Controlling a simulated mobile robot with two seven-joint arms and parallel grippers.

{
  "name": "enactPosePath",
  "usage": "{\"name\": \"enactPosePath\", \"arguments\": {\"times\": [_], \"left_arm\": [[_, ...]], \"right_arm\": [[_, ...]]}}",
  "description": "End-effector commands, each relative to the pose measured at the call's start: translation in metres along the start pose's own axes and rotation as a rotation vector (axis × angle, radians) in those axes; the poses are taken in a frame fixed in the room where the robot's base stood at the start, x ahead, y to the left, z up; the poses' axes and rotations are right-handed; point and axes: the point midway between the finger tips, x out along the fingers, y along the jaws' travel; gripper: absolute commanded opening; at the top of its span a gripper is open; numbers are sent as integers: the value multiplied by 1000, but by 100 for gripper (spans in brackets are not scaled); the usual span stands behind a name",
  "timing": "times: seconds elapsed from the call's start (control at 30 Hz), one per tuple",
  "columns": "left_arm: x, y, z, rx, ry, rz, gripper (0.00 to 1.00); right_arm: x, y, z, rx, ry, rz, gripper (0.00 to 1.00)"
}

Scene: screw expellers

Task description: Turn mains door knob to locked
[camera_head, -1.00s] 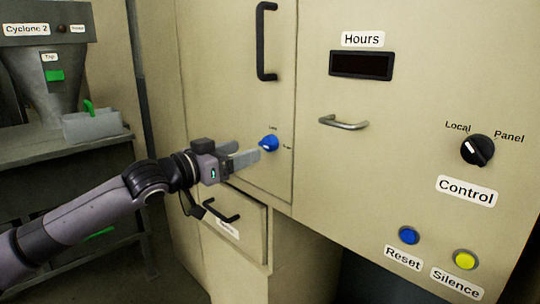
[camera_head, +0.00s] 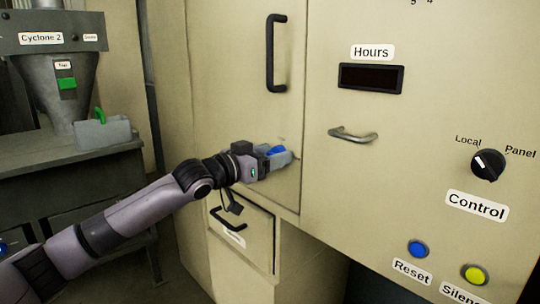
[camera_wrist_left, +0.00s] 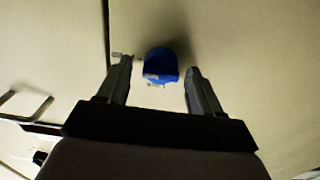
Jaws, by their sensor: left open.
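The blue mains door knob (camera_head: 276,150) sits on the lower part of the beige cabinet door. It shows partly behind the fingers of my left gripper (camera_head: 280,160) in the head view. In the left wrist view the knob (camera_wrist_left: 161,63) lies between the two open fingertips (camera_wrist_left: 160,72), with a gap on each side. A pale mark shows on the knob's near edge. The small labels around the knob are too hidden or blurred to read. My right gripper is not in view.
The door has a black vertical handle (camera_head: 275,53) above the knob. A drawer with a black handle (camera_head: 228,217) is below. To the right are a metal handle (camera_head: 352,134), a black Control knob (camera_head: 488,165), and blue (camera_head: 417,249) and yellow (camera_head: 474,274) buttons. A grey cyclone hopper (camera_head: 62,85) stands left.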

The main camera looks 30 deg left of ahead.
Motion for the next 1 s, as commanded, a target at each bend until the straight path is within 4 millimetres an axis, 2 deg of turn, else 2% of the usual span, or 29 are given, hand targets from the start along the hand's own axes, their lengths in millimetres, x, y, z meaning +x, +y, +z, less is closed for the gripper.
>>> {"name": "enactPosePath", "arguments": {"times": [0.07,0.2,0.27,0.67,1.0], "left_arm": [[0,0,0,0,0,0,62],[0,0,0,0,0,0,17],[0,0,0,0,0,0,0],[0,0,-2,-65,-2,0,0],[0,-1,-5,-323,-3,0,0]], "right_arm": [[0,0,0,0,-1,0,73],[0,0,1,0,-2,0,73],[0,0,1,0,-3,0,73],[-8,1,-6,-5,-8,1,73],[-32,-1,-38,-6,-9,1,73]]}}
